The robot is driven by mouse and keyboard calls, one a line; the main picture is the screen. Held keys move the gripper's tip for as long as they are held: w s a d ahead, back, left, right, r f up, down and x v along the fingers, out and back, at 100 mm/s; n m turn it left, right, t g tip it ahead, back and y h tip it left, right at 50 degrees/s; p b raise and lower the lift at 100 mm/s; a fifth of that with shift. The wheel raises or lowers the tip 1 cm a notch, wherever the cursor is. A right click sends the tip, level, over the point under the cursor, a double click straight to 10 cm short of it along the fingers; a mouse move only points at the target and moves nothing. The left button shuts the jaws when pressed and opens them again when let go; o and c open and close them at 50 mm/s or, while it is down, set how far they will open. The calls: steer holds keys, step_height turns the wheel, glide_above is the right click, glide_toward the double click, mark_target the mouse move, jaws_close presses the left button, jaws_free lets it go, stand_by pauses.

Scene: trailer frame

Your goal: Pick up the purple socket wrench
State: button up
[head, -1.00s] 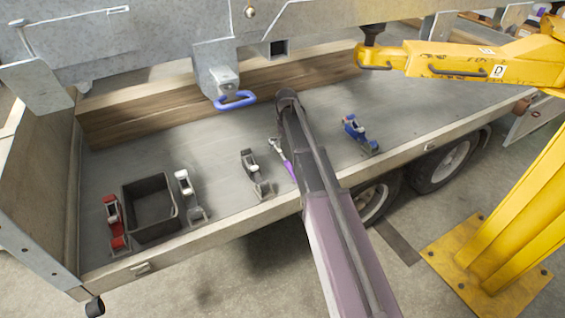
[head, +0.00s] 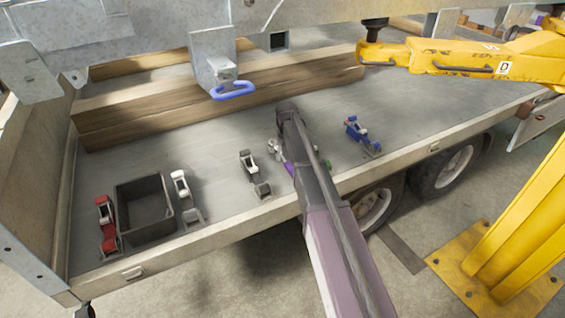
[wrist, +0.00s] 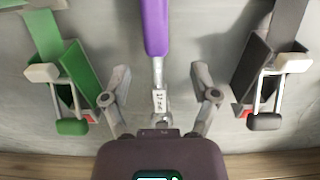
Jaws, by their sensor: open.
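The socket wrench has a purple handle (wrist: 156,28) and a silver metal shaft and head. In the wrist view it lies lengthwise down the middle, handle away from my palm. My gripper (wrist: 160,73) is open, with one finger on each side of the silver shaft and a gap to both. I cannot tell how high the fingers are above the bed.
A green clamp (wrist: 82,75) and a dark clamp (wrist: 258,65) flank the wrench. The dark clamp (head: 249,162), a blue clamp (head: 360,132), a white clamp (head: 180,184), a red clamp (head: 106,218) and a black bin (head: 121,205) stand on the trailer bed. A timber beam (head: 150,112) lies behind.

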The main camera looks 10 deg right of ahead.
mark_target(287, 162)
steer(key=shift+f, duration=0.15)
steer(key=shift+d+f+b, duration=0.2)
steer(key=shift+f+b, duration=2.3)
steer(key=shift+b, duration=0.1)
jaws_close()
